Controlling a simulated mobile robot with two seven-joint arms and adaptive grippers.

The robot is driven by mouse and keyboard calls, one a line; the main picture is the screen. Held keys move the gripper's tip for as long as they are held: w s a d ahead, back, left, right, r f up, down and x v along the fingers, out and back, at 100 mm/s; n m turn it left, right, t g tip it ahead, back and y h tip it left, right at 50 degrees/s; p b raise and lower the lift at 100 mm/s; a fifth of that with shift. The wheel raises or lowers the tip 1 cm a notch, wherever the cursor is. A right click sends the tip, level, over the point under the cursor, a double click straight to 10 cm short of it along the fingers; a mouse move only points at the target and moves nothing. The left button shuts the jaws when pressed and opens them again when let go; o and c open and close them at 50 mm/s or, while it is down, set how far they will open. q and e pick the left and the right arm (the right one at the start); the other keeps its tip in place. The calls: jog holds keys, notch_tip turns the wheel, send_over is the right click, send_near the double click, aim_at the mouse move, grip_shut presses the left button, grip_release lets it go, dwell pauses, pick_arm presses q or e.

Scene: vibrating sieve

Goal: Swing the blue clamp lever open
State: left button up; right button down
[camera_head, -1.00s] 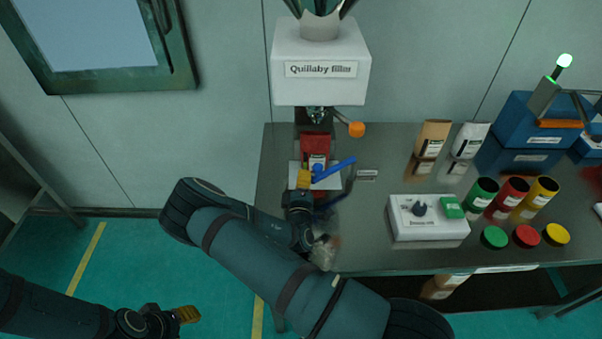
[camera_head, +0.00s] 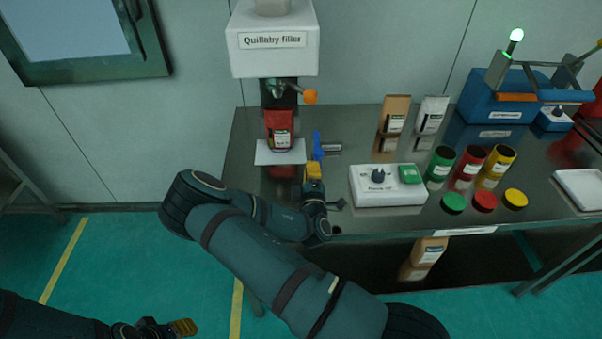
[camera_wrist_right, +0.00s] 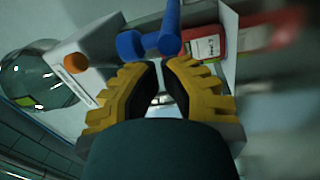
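The blue clamp lever (camera_head: 317,146) stands just right of the red pouch (camera_head: 279,128) under the filler. In the head view it points away from me, nearly straight up in the picture. My right gripper (camera_head: 313,171) is just in front of the lever's near end. In the right wrist view the lever (camera_wrist_right: 158,36) lies beyond the yellow fingertips (camera_wrist_right: 161,66).
The filler (camera_head: 272,55) with an orange knob (camera_head: 310,97) overhangs the pouch. A white control box (camera_head: 388,194), open cans (camera_head: 470,163) and coloured lids (camera_head: 485,201) stand to the right. Paper bags (camera_head: 395,114) stand behind. The table's front edge runs beneath my right arm.

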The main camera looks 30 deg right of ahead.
pick_arm(q)
jog(key=shift+s+a+f+b, duration=0.1)
jog(key=shift+f+b, duration=0.25)
jog(key=shift+f, duration=0.1)
pick_arm(e)
jog(key=s+d, duration=0.2)
jog(key=d, duration=0.1)
jog(key=s+d, duration=0.1)
jog(key=shift+d, duration=0.25)
jog(key=shift+d+r, duration=0.1)
jog(key=shift+d, duration=0.1)
pick_arm(q)
jog(key=shift+s, duration=0.15)
